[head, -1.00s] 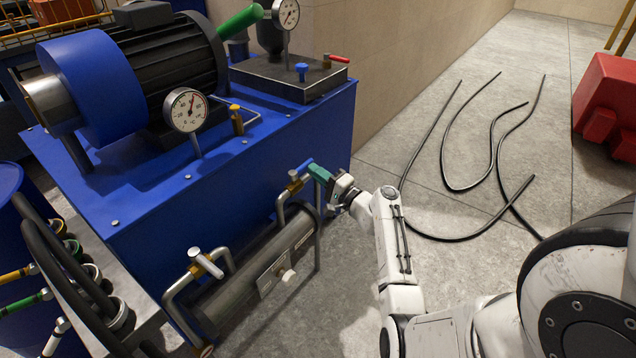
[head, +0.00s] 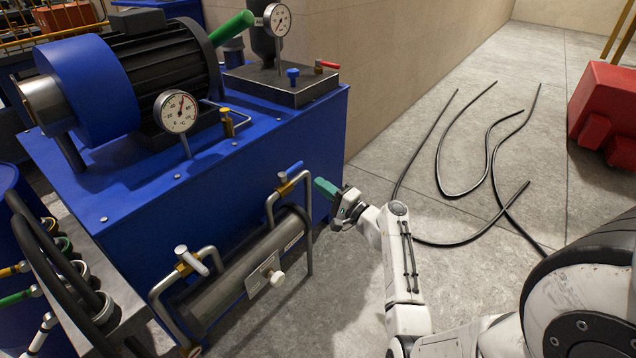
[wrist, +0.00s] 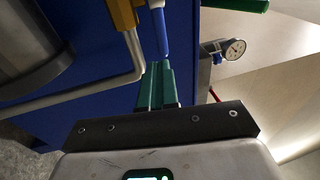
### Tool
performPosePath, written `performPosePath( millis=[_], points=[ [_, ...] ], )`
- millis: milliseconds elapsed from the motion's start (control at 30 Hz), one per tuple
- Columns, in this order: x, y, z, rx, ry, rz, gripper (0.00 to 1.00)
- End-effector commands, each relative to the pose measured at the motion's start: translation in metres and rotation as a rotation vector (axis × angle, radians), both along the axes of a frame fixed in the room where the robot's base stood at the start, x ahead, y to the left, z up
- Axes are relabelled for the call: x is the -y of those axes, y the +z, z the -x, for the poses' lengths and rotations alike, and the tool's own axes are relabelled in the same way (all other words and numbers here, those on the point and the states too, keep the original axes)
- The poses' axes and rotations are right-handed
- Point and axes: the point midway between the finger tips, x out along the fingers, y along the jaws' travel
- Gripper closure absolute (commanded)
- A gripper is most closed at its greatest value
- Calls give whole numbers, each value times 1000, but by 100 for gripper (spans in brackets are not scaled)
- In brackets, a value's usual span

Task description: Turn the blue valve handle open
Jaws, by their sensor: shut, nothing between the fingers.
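The blue valve handle (head: 295,168) sits on a brass valve body (head: 283,184) on the pipe at the right end of the grey cylinder. It slants up and to the right in the head view. My gripper (head: 317,183), with green fingers, is just right of the handle's free end, with a small gap showing. The fingers are shut and empty. In the wrist view the blue handle (wrist: 161,32) points down toward the fingertips (wrist: 159,64), its end right by them; contact cannot be told there.
A second valve with a white handle (head: 195,262) is on the left pipe. The cylinder (head: 232,282) lies along the blue press tank (head: 235,190). Black hoses (head: 440,180) lie on the floor to the right, near a red block (head: 606,110). Floor right of the tank is otherwise open.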

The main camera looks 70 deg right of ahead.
Motion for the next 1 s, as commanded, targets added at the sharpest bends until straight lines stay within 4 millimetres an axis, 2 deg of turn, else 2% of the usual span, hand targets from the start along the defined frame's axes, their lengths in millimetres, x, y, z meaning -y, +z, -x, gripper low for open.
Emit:
performPosePath(
  millis=[300, 500, 900, 1000],
  points=[
    [-10, -9, 47, -2, -3, -1, 100],
    [-15, -14, 69, -1, -3, 0, 100],
    [-18, -15, 74, -2, 1, 2, 100],
    [-39, -23, 60, -60, 63, 28, 100]
  ],
)
